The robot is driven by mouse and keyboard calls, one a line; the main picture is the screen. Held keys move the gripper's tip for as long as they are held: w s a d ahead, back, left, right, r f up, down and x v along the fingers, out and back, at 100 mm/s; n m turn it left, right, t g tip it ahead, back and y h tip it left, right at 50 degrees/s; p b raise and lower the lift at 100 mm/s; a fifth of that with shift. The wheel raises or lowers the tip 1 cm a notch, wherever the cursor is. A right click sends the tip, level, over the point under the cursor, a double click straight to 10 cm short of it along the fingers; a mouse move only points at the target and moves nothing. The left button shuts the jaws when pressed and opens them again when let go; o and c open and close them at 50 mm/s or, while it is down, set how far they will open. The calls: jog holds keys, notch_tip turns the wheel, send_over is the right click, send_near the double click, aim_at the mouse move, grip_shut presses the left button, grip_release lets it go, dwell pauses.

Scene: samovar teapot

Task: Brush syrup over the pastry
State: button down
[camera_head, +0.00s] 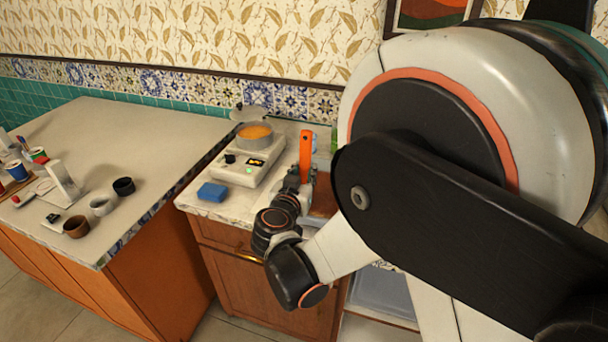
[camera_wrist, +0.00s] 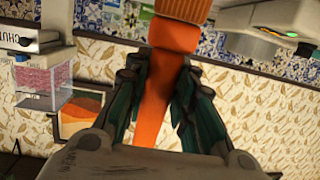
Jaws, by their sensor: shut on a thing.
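My gripper (camera_head: 295,184) is at the right of the counter, in front of the tiled wall. It is shut on an orange brush (camera_head: 306,152), whose orange length stands upright above the fingers. In the wrist view the brush (camera_wrist: 155,95) lies between the two fingers (camera_wrist: 158,105), with a wider ribbed orange part at the top edge. I cannot make out its bristles. No pastry shows clearly; my arm hides the counter's right part.
A blue sponge (camera_head: 212,192) lies at the counter's front left. The left table (camera_head: 130,135) holds small cups and several other items, with bare space behind. A clear box with pink contents (camera_wrist: 42,82) shows in the wrist view.

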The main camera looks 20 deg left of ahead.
aim_at(305, 149)
jog(key=shift+w+b, duration=0.3)
jog(key=shift+w, duration=1)
jog(key=shift+s, duration=1.3)
jog(key=shift+w, duration=1.1)
jog(key=shift+r+p, duration=1.95)
jog(key=shift+r, duration=1.6)
